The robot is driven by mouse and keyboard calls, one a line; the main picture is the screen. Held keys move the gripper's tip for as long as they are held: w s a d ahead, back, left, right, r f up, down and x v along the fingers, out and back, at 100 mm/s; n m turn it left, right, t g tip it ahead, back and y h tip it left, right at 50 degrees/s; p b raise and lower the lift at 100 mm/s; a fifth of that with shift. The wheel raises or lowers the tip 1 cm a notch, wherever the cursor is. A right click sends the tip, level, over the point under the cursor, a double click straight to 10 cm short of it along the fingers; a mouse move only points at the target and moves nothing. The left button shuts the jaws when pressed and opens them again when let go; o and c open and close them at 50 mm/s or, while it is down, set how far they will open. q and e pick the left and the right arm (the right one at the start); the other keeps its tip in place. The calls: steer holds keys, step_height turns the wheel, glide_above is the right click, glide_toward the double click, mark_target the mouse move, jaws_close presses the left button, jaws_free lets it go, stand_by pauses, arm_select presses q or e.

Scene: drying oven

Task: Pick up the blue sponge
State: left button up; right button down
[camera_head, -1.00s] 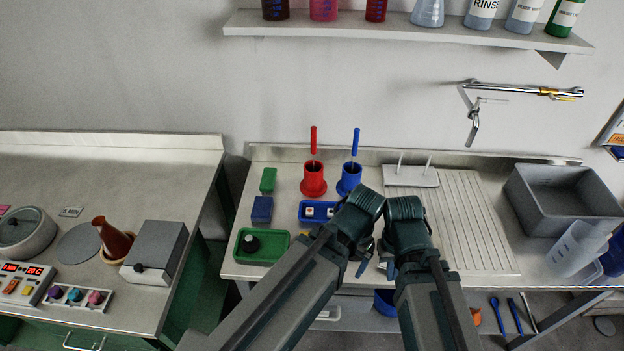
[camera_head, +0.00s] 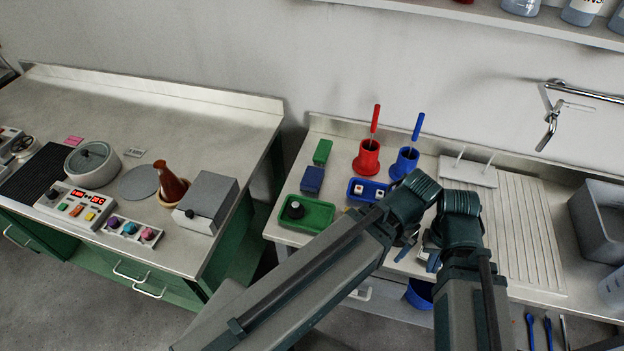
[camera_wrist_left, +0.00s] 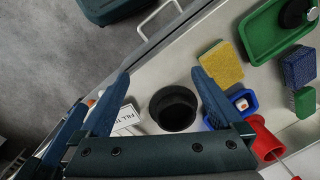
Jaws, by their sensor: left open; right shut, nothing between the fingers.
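The blue sponge (camera_head: 312,179) lies on the right-hand bench, between a green sponge (camera_head: 322,151) and a green tray (camera_head: 306,213). It also shows at the right of the left wrist view (camera_wrist_left: 298,67), beside the green tray. My left gripper (camera_wrist_left: 160,75) is open and empty above the bench, with a black round cup (camera_wrist_left: 174,107) below and between its fingers. It is well apart from the blue sponge. In the head view my left gripper is mostly hidden by its arm. My right gripper (camera_head: 432,258) is shut and empty near the bench's front edge.
A yellow sponge (camera_wrist_left: 220,63) lies near the left gripper's finger. A blue tray (camera_head: 361,197), a red holder (camera_head: 367,158) and a blue holder (camera_head: 404,163) stand near the blue sponge. A gap separates this bench from the left bench (camera_head: 226,119).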

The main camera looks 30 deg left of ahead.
arm_select(q)
steer(key=w+a+r+n+p, duration=0.2)
steer(key=w+a+n, duration=0.1)
steer(key=w+a, duration=0.8)
step_height(320, 180, up, 2)
steer(key=n+h+p, duration=0.1)
steer(key=n+p, duration=0.1)
steer(key=n, duration=0.2)
glide_above(313, 173)
steer(key=shift+m, duration=0.3)
step_height(313, 173, down, 9)
steer(key=b, duration=0.8)
steer(key=shift+a+r+b, duration=0.15)
steer(key=shift+r+b, duration=0.05)
steer(key=shift+b, duration=0.1)
steer(key=f+b, duration=0.5)
steer(key=shift+d+f, duration=0.1)
steer(key=shift+d, duration=0.15)
steer(key=shift+c, duration=0.3)
